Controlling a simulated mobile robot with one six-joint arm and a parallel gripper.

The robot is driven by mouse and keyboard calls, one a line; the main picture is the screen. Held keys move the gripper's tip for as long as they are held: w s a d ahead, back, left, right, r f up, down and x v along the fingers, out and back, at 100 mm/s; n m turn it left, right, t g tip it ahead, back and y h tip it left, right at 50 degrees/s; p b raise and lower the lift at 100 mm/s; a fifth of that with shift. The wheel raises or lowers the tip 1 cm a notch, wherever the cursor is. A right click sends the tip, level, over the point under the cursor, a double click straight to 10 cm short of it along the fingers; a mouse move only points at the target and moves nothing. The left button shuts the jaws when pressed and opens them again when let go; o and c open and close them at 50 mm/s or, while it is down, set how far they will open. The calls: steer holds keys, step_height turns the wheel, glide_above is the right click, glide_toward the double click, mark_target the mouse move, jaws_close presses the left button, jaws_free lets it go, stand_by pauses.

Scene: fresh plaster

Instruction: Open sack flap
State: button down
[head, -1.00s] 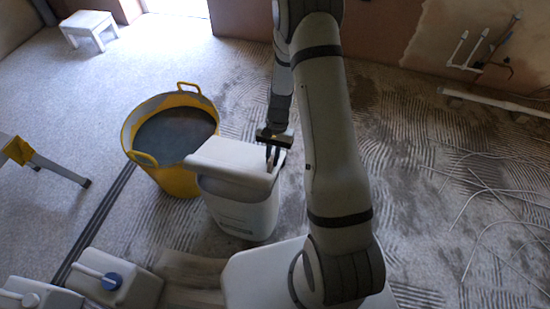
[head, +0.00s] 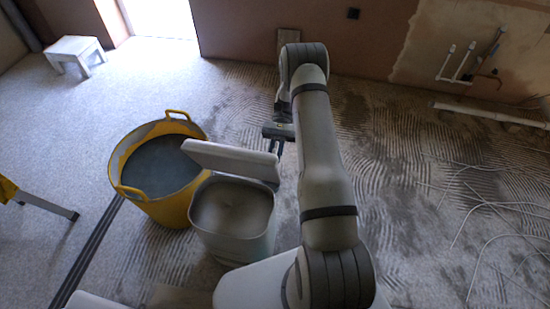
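The sack (head: 232,246) is a pale, box-like container standing on the floor in the head view, left of my arm. Its flap (head: 232,160) is a white panel, raised and tilted up along the far side. The top is uncovered and shows a greyish-beige fill (head: 232,207). My gripper (head: 277,147) is at the right end of the flap, with its fingers pointing down close to the flap's edge. I cannot tell whether the fingers touch or hold the flap, or how far apart they are.
A yellow tub (head: 160,212) with grey contents stands close behind and left of the sack. A white stool (head: 75,50) is at the far left. Loose cables (head: 490,205) and a white pipe (head: 490,115) lie on the right. A yellow-topped trestle leg (head: 45,205) is at the left edge.

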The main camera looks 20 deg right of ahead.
steer(key=shift+w+d+f+y, duration=0.1)
steer(key=shift+w+d+y, duration=0.25)
steer(key=shift+w, duration=0.3)
steer(key=c, duration=1.4)
jaws_free()
steer(key=shift+c, duration=0.2)
step_height(320, 180, up, 10)
steer(key=p, duration=0.1)
steer(key=shift+c, duration=0.3)
